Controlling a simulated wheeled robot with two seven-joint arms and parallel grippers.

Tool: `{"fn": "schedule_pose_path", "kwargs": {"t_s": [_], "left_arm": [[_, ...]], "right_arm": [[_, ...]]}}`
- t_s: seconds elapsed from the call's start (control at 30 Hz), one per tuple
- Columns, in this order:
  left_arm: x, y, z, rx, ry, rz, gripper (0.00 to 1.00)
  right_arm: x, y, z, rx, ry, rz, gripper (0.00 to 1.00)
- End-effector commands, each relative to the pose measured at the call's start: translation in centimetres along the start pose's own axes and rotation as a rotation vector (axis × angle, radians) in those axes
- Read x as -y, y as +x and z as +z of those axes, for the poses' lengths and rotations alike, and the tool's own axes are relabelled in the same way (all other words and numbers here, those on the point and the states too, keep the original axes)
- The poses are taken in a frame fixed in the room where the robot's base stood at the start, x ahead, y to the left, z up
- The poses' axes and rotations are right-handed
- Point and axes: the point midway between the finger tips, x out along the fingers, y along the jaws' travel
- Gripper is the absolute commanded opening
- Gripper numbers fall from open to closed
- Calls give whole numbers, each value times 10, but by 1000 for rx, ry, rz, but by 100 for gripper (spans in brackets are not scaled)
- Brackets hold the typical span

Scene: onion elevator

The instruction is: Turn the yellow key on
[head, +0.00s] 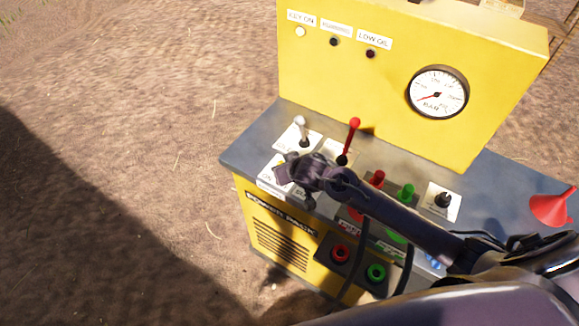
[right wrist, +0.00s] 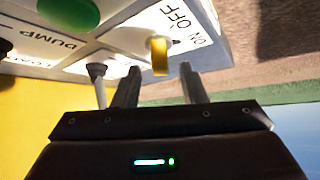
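The yellow key (right wrist: 160,58) sits in a white panel marked ON and OFF in the right wrist view. My right gripper (right wrist: 159,82) is open, with one finger on each side of the key's near end. Gaps show between the key and both fingers. In the head view the right gripper (head: 283,172) is over the left end of the console and hides most of the key and its plate. A pale, lit-looking lamp (head: 300,32) sits under the KEY ON label. My left gripper is not in view.
A silver lever (head: 302,130) and a red lever (head: 352,138) stand just behind the gripper. A gauge (head: 438,92) is on the yellow back panel. A red funnel (head: 553,207) is at right.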

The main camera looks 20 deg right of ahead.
Motion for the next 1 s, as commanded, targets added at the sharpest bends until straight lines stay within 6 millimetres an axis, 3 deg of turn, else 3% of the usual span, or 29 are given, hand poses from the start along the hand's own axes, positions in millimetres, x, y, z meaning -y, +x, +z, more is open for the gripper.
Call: {"fn": "schedule_pose_path", "kwargs": {"t_s": [0.2,0.33,1.0], "left_arm": [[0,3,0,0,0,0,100],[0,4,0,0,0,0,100],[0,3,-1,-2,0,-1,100]], "right_arm": [[0,-33,1,0,2,0,38],[0,-44,0,0,0,0,38],[0,-47,0,0,1,1,38]]}}
